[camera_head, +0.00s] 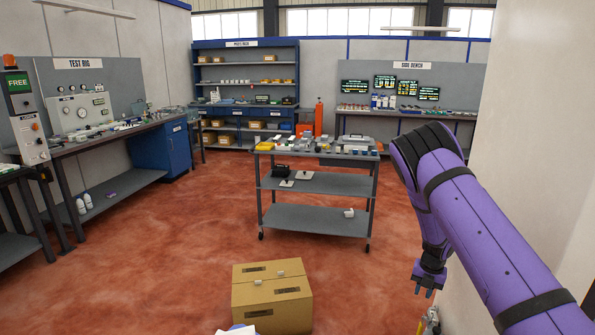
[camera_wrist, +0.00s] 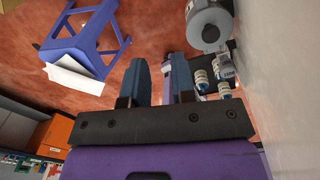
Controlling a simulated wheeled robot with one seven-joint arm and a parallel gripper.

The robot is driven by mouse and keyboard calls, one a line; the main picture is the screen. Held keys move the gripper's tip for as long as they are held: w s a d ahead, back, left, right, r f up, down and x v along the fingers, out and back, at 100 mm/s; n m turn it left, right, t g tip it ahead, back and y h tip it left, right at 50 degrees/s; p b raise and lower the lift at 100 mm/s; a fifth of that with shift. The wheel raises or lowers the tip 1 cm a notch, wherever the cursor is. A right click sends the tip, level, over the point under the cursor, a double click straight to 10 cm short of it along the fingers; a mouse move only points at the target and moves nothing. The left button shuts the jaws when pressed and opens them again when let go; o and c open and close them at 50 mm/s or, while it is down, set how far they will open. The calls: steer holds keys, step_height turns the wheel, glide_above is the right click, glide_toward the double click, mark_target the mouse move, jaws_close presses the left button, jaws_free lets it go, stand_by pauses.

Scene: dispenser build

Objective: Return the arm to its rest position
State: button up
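My purple arm comes in from the right of the head view, bends at a raised elbow, and hangs down beside the pale wall. My gripper (camera_head: 425,287) is at its lower end, pointing down, above the floor and right of the cardboard box. In the wrist view my gripper (camera_wrist: 163,75) shows two blue-grey fingers with a clear gap between them. Nothing is held between the fingers; floor and some distant items show through the gap.
A cardboard box (camera_head: 272,299) stands on the red floor. A wheeled cart (camera_head: 316,184) with parts stands beyond it. The pale wall (camera_head: 520,110) is close on the right. The wrist view shows a grey cylinder (camera_wrist: 208,24), small containers (camera_wrist: 201,80) and a blue-purple frame (camera_wrist: 88,40).

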steer(key=s+a+r+n+t+y, duration=0.1)
steer(key=s+a+r+n, duration=0.25)
steer(key=r+n, duration=0.6)
steer(key=s+a+r+n+y, duration=0.15)
steer(key=s+r+n, duration=0.3)
steer(key=r, duration=0.95)
steer(key=s+a+r+n+t, duration=0.1)
steer(key=s+a+r+n, duration=0.35)
steer(key=r, duration=0.65)
steer(key=s+r+n+t+h, duration=0.1)
steer(key=s+r+n, duration=0.3)
steer(key=s+n, duration=0.3)
steer(key=s+r+n+t+h, duration=0.1)
steer(key=s+r+n, duration=0.3)
steer(key=s+n, duration=0.4)
steer(key=s+r+n+t+h, duration=0.1)
steer(key=s+r+n, duration=0.3)
steer(key=s+n, duration=0.4)
steer(key=s, duration=0.5)
steer(key=shift+s+r, duration=0.25)
steer(key=shift+r, duration=0.05)
steer(key=shift+o, duration=0.4)
steer(key=shift+a, duration=0.1)
